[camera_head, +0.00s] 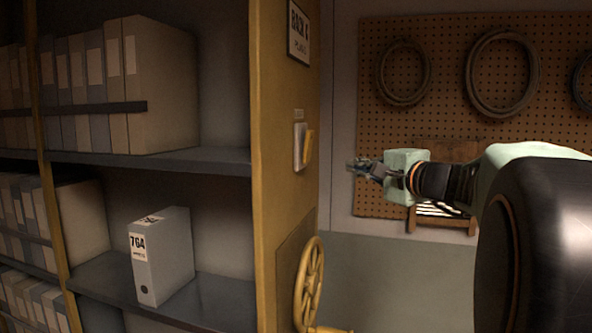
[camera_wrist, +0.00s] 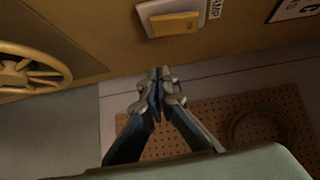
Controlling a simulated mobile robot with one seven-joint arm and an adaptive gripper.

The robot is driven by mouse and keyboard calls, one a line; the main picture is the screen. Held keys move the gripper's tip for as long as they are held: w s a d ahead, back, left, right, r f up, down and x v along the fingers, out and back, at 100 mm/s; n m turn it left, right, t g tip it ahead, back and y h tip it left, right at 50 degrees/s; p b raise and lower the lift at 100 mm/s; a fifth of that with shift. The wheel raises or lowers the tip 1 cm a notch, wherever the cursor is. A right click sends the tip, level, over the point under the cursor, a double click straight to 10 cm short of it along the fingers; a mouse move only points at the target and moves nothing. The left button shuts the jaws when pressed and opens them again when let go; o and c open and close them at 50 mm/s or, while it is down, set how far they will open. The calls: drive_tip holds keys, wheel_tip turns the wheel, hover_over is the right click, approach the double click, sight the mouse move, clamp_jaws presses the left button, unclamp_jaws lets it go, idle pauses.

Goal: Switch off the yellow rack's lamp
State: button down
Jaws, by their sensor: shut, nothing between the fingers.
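The yellow rack's end panel (camera_head: 275,150) stands left of centre in the head view. A light switch with a white plate (camera_head: 298,147) and a yellow rocker (camera_head: 308,148) is mounted on it. In the wrist view the rocker (camera_wrist: 174,24) and its plate (camera_wrist: 150,12) are at the top, beside a partly cut-off label (camera_wrist: 214,9) ending in "MP". My gripper (camera_head: 356,167) is shut and empty, to the right of the switch in the head view. In the wrist view its fingertips (camera_wrist: 159,74) lie below the rocker, with a gap between. The lamp itself is not identifiable.
A yellow handwheel (camera_head: 310,285) sticks out from the panel below the switch. A sign (camera_head: 298,32) hangs above it. The shelves hold grey box files and one box marked 764 (camera_head: 160,256). A pegboard (camera_head: 450,90) with coiled hoses is on the wall behind my arm.

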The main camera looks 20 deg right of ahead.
drive_tip(key=shift+s+d+f, duration=0.1)
drive_tip(key=shift+s, duration=0.5)
drive_tip(key=shift+w, duration=0.1)
